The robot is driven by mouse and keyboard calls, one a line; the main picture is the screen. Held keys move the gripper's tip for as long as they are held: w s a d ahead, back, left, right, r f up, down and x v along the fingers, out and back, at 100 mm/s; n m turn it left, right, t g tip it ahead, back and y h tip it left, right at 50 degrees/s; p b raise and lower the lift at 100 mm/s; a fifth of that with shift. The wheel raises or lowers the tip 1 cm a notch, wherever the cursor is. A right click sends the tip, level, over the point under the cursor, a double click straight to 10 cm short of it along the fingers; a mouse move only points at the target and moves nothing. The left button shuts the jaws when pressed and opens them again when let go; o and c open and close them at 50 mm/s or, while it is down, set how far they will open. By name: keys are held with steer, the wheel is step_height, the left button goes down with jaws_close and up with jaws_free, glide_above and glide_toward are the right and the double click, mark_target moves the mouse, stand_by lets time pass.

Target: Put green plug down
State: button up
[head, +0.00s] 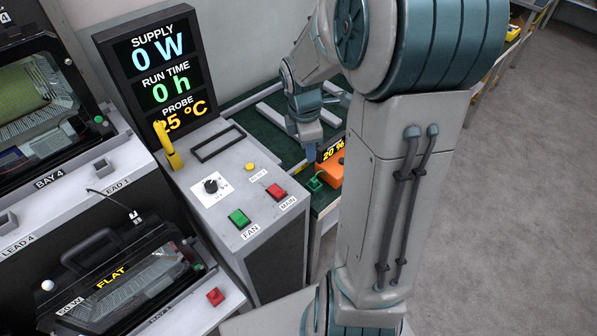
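A small green piece (315,184), which looks like the green plug, lies at the left side of an orange box (331,174) marked "20 %". A thin green lead seems to curve beside it. My gripper (311,155) points down just above and behind the green piece, with a small gap showing between them. The gripper is small and seen edge-on, so I cannot tell whether its fingers are apart. My arm hides what lies right of the orange box.
A grey console (235,190) with switches and a yellow probe (167,146) stands left of the gripper. A dark green bench top (262,121) with pale bars lies behind. Grey floor (530,200) is clear at right.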

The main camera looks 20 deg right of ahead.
steer(key=s+a+r+m+t, duration=0.1)
steer(key=s+a+r+m, duration=0.3)
steer(key=s+m, duration=0.3)
steer(key=s+a+r+m+t+y, duration=0.1)
steer(key=s+a+r+m+t, duration=0.1)
steer(key=s+a+r+m, duration=0.3)
steer(key=s+m, duration=0.3)
steer(key=shift+a+r+m, duration=0.2)
steer(key=shift+r+m, duration=0.1)
steer(key=shift+m, duration=0.1)
steer(key=shift+s+d, duration=0.1)
steer(key=shift+d, duration=0.1)
